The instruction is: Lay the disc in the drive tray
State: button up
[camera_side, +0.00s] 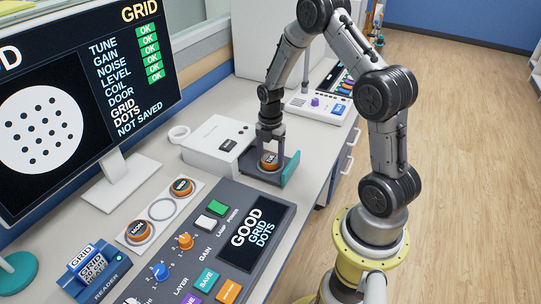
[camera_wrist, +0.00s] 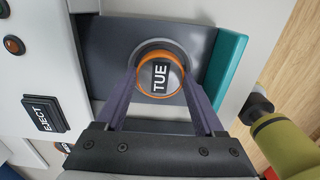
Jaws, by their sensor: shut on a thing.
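The disc (camera_wrist: 160,75), with an orange rim and a knob labelled TUE, also shows in the side view (camera_side: 269,160). My gripper (camera_side: 270,154) points down with its fingers shut on the disc's knob; it also shows in the wrist view (camera_wrist: 160,84). The disc is over the extended dark grey drive tray (camera_wrist: 105,50), low and near its middle. Whether it touches the tray floor I cannot tell. The tray has a teal front plate (camera_side: 290,169) and comes out of a white drive box (camera_side: 214,142).
A black EJECT button (camera_wrist: 43,114) is on the drive box. A white rack (camera_side: 185,206) holds two more orange discs with an empty ring between them. A control panel (camera_side: 203,240) reads GOOD GRID DOTS. A monitor (camera_side: 75,100) stands at left.

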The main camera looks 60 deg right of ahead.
aim_at(270, 159)
jog(key=shift+f, duration=0.15)
jog(key=o, duration=1.4)
notch_tip(270, 159, up, 12)
jog(key=s+a+r+m+t, duration=0.1)
jog(key=s+a+r+m, duration=0.25)
jog(key=a+r, duration=0.2)
jog(key=s+a+r+m+t, duration=0.2)
jog(key=a+r+m, duration=0.2)
jog(key=a+r, duration=0.15)
jog(key=s+a+r+m+t, duration=0.2)
jog(key=s+a+r+m, duration=0.1)
jog(key=s+a+m, duration=0.4)
jog(key=shift+s+a+r+m+t, duration=0.3)
jog(key=shift+s+m, duration=1.45)
jog(key=shift+s, duration=1.1)
